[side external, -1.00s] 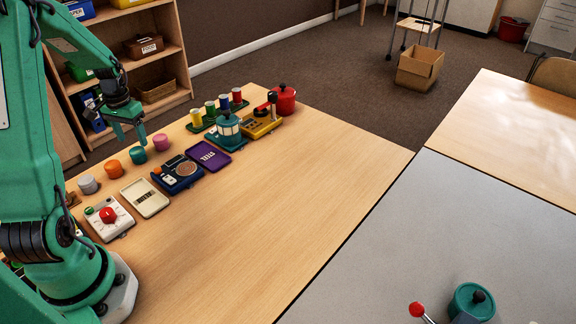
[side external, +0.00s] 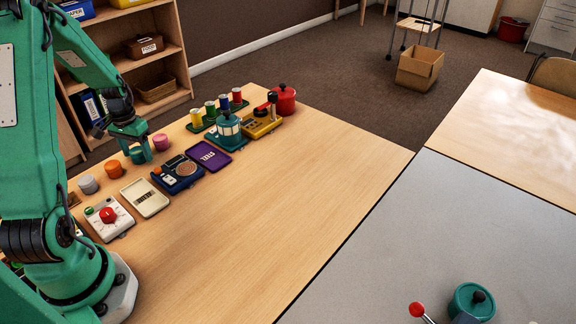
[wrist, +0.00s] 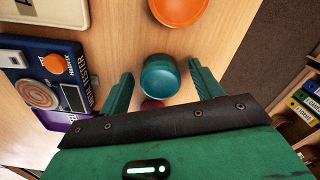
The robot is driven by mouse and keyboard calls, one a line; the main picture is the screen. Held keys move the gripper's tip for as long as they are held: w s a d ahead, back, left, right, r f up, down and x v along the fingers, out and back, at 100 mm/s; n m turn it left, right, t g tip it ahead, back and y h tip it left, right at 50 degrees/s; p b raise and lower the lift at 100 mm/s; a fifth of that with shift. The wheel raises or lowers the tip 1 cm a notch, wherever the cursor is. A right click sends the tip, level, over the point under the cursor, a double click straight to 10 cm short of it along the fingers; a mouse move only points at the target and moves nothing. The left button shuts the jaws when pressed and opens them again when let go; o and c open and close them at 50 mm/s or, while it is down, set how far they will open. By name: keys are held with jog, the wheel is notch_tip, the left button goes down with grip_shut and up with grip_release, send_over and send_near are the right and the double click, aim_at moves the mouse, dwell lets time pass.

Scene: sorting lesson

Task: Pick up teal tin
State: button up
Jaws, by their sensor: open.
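The teal tin (wrist: 160,78) is a short round tin standing on the wooden table. In the wrist view it sits between the two fingers of my gripper (wrist: 160,72), which is open, with a gap visible on each side of the tin.
An orange tin (side external: 113,168) and a pink tin (side external: 160,142) stand on either side, close by. A grey tin (side external: 88,184) is further along. A blue device (side external: 178,174), a purple case (side external: 208,156) and a cream case (side external: 146,198) lie in front. The table's right part is clear.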

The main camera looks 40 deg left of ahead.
aim_at(136, 150)
jog(key=shift+c, duration=0.3)
jog(key=c, duration=1)
jog(key=shift+r, duration=0.1)
jog(key=shift+r, duration=0.8)
notch_tip(136, 150, up, 2)
jog(key=shift+r, duration=0.15)
jog(key=w+d+r, duration=0.3)
jog(key=d+r, duration=0.4)
jog(key=d, duration=0.4)
jog(key=shift+w, duration=0.15)
jog(key=shift+d, duration=0.1)
